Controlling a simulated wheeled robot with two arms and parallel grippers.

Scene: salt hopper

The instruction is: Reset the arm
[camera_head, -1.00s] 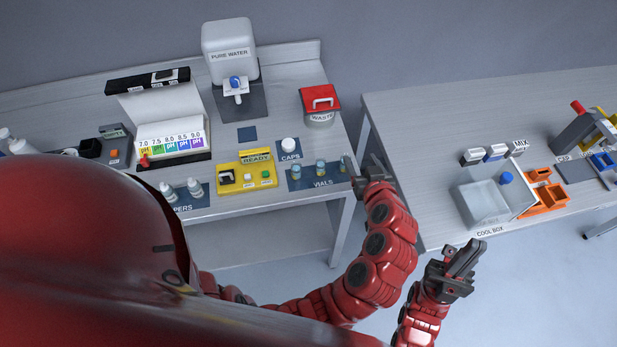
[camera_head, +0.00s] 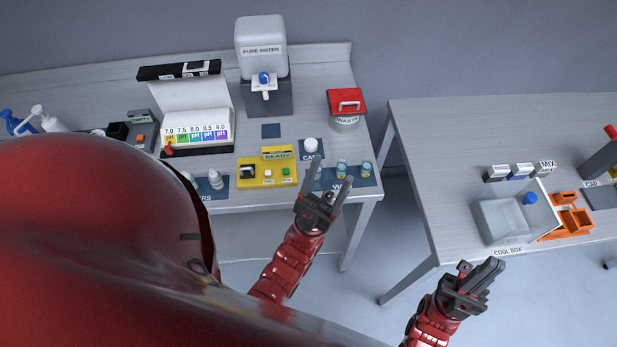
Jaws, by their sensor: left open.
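My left gripper (camera_head: 331,172) is open, with nothing seen between its fingers. It is in front of the left table's front edge in the picture, its fingers overlapping the blue vials mat (camera_head: 366,181). I cannot tell its height above the mat. Small vials (camera_head: 341,170) stand on the mat beside and behind the fingers. My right gripper (camera_head: 484,273) is over the floor in front of the right table, below the cool box (camera_head: 502,222). Its fingers look close together, but I cannot tell whether they are shut. I see nothing held in it.
The left table holds a yellow READY device (camera_head: 267,172), a pH rack (camera_head: 196,128), a water dispenser (camera_head: 262,50) and a red-lidded waste bin (camera_head: 346,108). The right table (camera_head: 440,150) has orange holders (camera_head: 568,220). A floor gap separates the tables. My red body hides the lower left.

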